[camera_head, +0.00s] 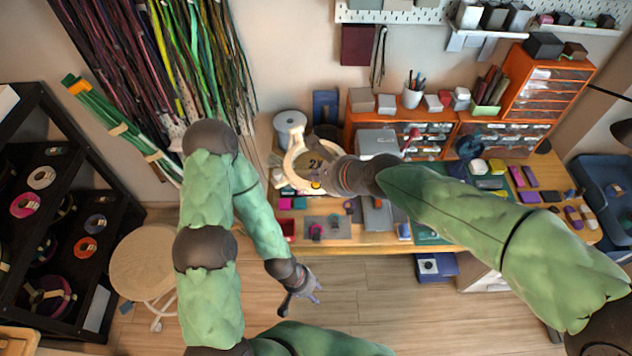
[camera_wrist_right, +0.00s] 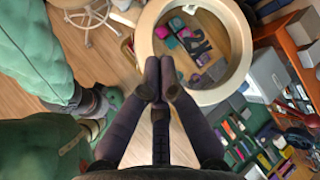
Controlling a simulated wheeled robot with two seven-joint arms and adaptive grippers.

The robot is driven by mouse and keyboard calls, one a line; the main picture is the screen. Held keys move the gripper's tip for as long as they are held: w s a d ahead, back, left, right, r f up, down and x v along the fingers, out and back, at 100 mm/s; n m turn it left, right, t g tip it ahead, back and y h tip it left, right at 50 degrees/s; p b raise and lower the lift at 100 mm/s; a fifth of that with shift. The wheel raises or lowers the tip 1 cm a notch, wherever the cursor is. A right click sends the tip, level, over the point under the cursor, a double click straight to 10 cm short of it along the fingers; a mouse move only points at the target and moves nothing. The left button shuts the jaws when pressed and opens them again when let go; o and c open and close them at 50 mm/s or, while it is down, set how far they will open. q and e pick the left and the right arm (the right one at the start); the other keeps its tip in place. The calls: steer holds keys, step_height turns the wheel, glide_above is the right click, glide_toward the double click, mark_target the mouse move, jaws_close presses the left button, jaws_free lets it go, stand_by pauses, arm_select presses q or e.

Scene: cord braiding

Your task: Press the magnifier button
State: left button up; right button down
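The magnifier (camera_head: 291,161) is a cream ring around a clear lens marked with dark "2X"-like characters, above the left part of the desk. In the right wrist view its ring (camera_wrist_right: 143,42) fills the upper middle. My right gripper (camera_wrist_right: 160,76) has its two dark fingers together with nothing visible between them. Their tips overlap the ring's lower left edge in that view; I cannot tell whether they touch it. I cannot make out a button. My left gripper (camera_head: 301,297) hangs empty over the floor in front of the desk, its fingers apart.
The wooden desk (camera_head: 360,240) carries small coloured items, trays and boxes. An orange drawer unit (camera_head: 548,92) stands at the back right. Cords (camera_head: 165,60) hang on the wall at left. A round stool (camera_head: 143,262) and a black spool rack (camera_head: 95,180) stand left.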

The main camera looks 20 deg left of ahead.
mark_target(317, 186)
steer(key=shift+f, duration=0.2)
steer(key=shift+f, duration=0.2)
steer(key=shift+f+b, duration=0.3)
steer(key=shift+f, duration=0.1)
stand_by(0.6)
stand_by(0.4)
steer(key=shift+r+p, duration=0.8)
steer(key=shift+p, duration=0.1)
step_height(317, 186, up, 5)
steer(key=p, duration=0.5)
steer(key=shift+r, duration=0.1)
